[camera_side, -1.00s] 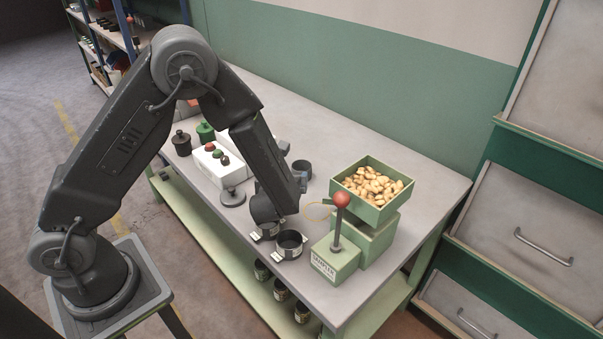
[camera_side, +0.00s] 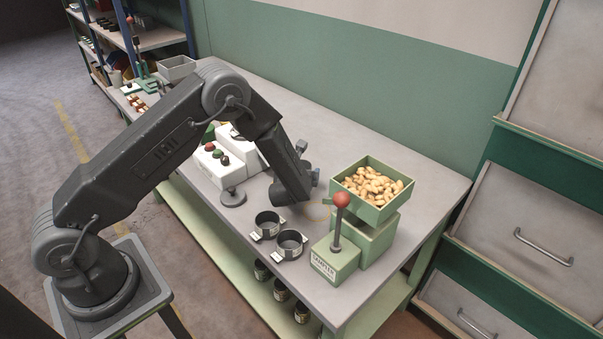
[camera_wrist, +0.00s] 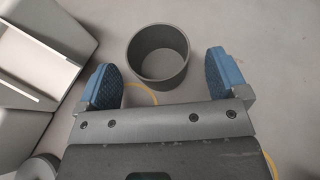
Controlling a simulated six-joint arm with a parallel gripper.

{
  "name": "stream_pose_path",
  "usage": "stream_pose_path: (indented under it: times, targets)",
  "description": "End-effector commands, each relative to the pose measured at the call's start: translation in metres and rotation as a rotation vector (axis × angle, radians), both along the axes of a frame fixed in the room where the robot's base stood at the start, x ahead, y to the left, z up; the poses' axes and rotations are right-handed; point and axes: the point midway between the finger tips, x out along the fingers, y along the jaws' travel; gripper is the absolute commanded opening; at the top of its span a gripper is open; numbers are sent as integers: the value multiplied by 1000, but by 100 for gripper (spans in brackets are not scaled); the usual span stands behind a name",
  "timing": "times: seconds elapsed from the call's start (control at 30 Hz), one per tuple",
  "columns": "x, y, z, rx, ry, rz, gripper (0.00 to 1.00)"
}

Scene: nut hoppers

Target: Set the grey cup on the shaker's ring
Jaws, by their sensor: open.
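The grey cup (camera_wrist: 158,58) stands upright on the table in the wrist view, empty and open at the top. My gripper (camera_wrist: 166,84) is open, with one blue pad at each side of the cup's near edge. The pads appear apart from the cup, and nothing is held. In the side view my gripper (camera_side: 312,178) is low over the table, and the cup is hidden behind my arm. A thin yellow ring (camera_side: 318,211) on the table is partly covered by my arm. I cannot tell which thing is the shaker; no label names it.
A green sampler (camera_side: 334,262) with a red-knobbed lever stands at the right, under a hopper (camera_side: 397,203) of nuts. Two dark labelled cups (camera_side: 267,224) (camera_side: 291,244) stand near the front edge. A white button box (camera_side: 207,168) and a grey disc (camera_side: 232,198) are to the left.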

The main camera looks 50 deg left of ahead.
Motion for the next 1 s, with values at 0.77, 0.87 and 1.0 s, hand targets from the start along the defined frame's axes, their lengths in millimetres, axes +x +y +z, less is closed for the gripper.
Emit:
stream_pose_path:
  times: [0.77, 0.87, 1.0]
  targets:
    - [19, 13, -10, 0, 0, 1, 63]
    - [19, 13, -10, 0, 0, 1, 53]
    - [19, 13, -10, 0, 0, 1, 40]
